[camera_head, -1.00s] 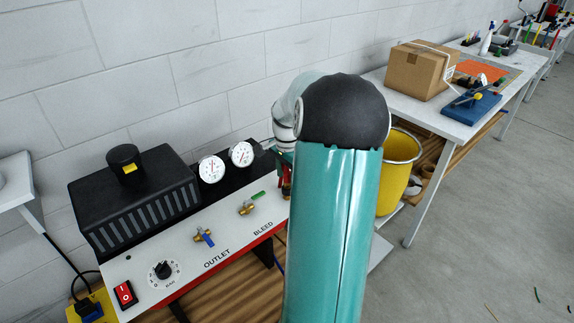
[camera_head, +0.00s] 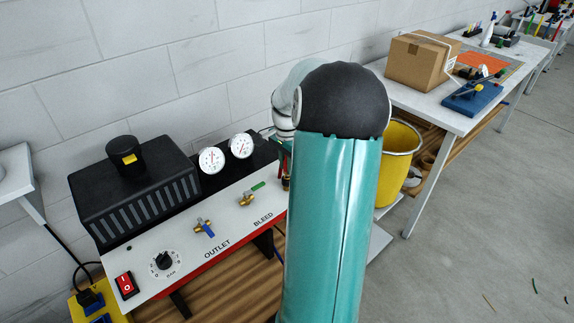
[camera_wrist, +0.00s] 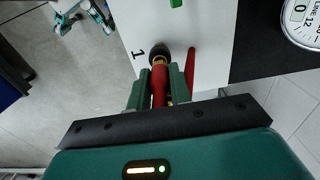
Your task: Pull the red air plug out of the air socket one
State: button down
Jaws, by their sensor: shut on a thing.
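In the wrist view my gripper (camera_wrist: 159,78) has its green fingers closed on the red air plug (camera_wrist: 159,88). The plug lies between the fingers, with brass showing at its far end. That end points at the dark round air socket one (camera_wrist: 159,51), beside the printed "1" on the white panel. The two look in line and touching or nearly so; I cannot tell how deep the plug sits. In the head view my arm hides the plug and socket.
A red lever (camera_wrist: 190,66) stands close beside my right finger. The compressor panel (camera_head: 222,223) carries gauges (camera_head: 211,160), a blue-handled valve (camera_head: 204,228) and a green-handled valve (camera_head: 251,194). A yellow bucket (camera_head: 398,160) and a bench (camera_head: 420,105) with a cardboard box (camera_head: 421,62) stand right.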

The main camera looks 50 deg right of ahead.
jog(key=shift+r, duration=0.3)
jog(key=shift+r, duration=0.35)
